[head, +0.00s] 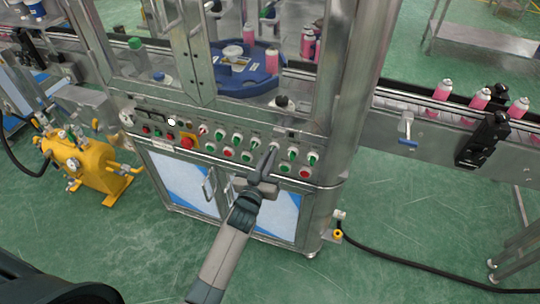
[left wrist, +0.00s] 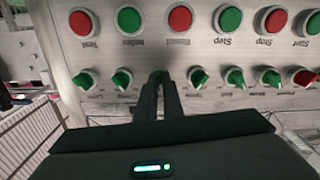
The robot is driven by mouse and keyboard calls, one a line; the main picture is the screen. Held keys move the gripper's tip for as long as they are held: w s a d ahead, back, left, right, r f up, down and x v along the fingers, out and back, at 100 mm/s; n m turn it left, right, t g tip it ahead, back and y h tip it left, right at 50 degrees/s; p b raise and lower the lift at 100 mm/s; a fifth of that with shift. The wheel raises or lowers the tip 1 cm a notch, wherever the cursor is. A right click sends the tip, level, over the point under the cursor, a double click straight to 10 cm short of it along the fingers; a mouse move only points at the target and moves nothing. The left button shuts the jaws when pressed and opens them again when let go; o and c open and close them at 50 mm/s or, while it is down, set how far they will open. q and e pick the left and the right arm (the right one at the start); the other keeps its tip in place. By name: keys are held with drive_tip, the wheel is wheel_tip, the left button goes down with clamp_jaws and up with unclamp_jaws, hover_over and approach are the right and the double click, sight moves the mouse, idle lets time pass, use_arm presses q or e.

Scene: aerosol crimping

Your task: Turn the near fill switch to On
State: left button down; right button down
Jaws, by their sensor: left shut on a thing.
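The switch panel (head: 240,145) on the front of the steel machine carries a row of switches, mostly with green knobs, above a row of red and green push buttons. My left gripper (head: 272,152) is at the switch row, its narrow fingers shut. In the left wrist view, where the panel appears upside down, the left gripper (left wrist: 160,78) is shut on the switch third from the left. The fingers hide that knob, so its position cannot be told. Green-knobbed switches (left wrist: 122,80) and (left wrist: 198,78) stand on either side. Which label belongs to the held switch is not readable.
A red emergency button (head: 187,143) sits left on the panel. Cabinet doors with handles (head: 208,188) lie below it. A yellow tank (head: 78,160) stands at left, and a conveyor with pink cans (head: 442,90) runs at right. The green floor in front is mostly open.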

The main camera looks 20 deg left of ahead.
use_arm(q)
drive_tip(key=shift+m, duration=3.7)
drive_tip(key=c, duration=1.9)
unclamp_jaws()
drive_tip(key=shift+s, duration=0.1)
